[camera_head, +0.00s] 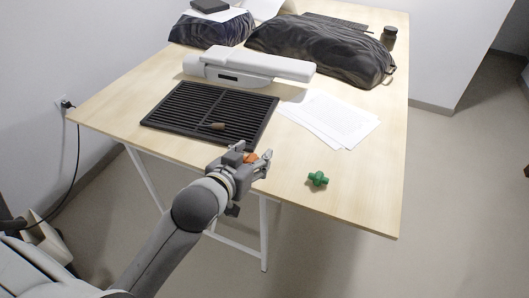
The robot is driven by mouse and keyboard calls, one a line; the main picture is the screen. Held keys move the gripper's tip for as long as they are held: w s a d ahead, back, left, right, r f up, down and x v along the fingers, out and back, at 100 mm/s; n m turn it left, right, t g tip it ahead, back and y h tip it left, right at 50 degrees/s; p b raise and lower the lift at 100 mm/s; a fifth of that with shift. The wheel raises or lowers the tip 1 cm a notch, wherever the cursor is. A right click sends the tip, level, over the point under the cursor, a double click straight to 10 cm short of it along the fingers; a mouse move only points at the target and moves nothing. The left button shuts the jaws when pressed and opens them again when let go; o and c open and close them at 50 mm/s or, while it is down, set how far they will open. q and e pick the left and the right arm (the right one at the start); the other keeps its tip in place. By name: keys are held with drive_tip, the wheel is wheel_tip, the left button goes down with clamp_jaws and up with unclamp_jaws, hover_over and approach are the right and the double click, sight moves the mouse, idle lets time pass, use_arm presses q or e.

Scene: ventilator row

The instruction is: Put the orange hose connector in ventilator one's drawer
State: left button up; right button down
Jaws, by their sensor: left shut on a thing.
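My left gripper (256,156) is over the near edge of the wooden table, just below the black slatted tray in the picture. It is shut on a small orange thing (251,158), which looks like the orange hose connector. The fingers hide much of it. A white-grey device (247,66) lies across the table behind the tray; I cannot tell whether it is ventilator one, and no drawer is clearly seen. My right gripper is out of view.
A green connector (318,179) stands on the wooden table (365,195) right of my gripper. The black slatted tray (168,117) bears a small brown-handled tool (212,126). Papers (331,119) lie right of it. Dark bags (322,50) and a jar (389,37) fill the back.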

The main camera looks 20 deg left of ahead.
use_arm(q)
drive_tip(key=shift+s+a+r, duration=0.2)
drive_tip(key=shift+s+r, duration=0.05)
drive_tip(key=shift+s, duration=0.3)
drive_tip(key=shift+s+a+r, duration=0.15)
drive_tip(key=shift+s+r, duration=0.1)
drive_tip(key=shift+s, duration=0.3)
drive_tip(key=w+d+r, duration=0.2)
drive_tip(key=w+r, duration=0.3)
drive_tip(key=r, duration=0.7)
drive_tip(key=s+f, duration=0.1)
drive_tip(key=f, duration=0.2)
drive_tip(key=s+a+f, duration=0.1)
drive_tip(key=s+f, duration=0.1)
drive_tip(key=f, duration=0.2)
drive_tip(key=s+a+f, duration=0.1)
drive_tip(key=f, duration=0.3)
drive_tip(key=shift+s+f, duration=0.1)
drive_tip(key=shift+s, duration=0.1)
drive_tip(key=shift+s+f, duration=0.3)
drive_tip(key=shift+f, duration=0.1)
